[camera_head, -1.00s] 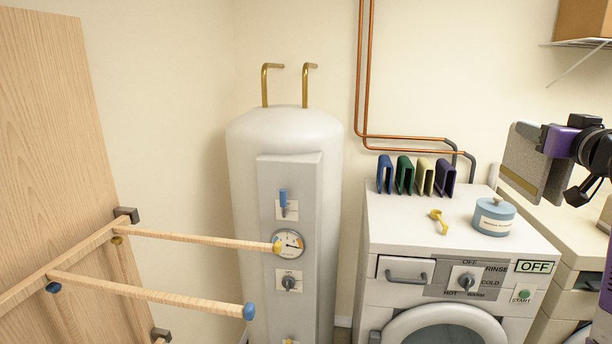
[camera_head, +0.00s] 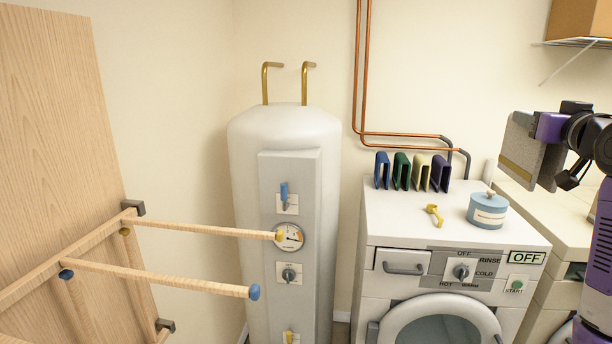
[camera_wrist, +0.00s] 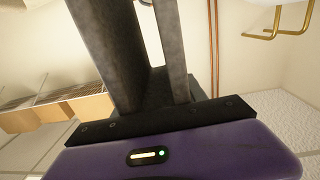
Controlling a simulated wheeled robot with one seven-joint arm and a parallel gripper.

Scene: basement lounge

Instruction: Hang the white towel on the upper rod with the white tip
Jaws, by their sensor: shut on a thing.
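My gripper (camera_head: 525,147) is raised at the right, above and right of the washing machine top. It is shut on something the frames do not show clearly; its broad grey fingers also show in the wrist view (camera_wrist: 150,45). A cream-white folded towel (camera_head: 420,173) stands on the washing machine between a green and a purple one, apart from my gripper. The upper wooden rod (camera_head: 205,230) is bare, and its tip looks pale yellow rather than white. It sticks out from a wooden rack at the left, far from my gripper.
A lower rod (camera_head: 160,278) with a blue tip is also bare. A white water heater (camera_head: 285,135) stands behind the rods. The washing machine (camera_head: 385,225) carries a blue tub (camera_head: 487,212) and a yellow scoop (camera_head: 433,214). Copper pipes (camera_head: 358,70) run along the wall.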

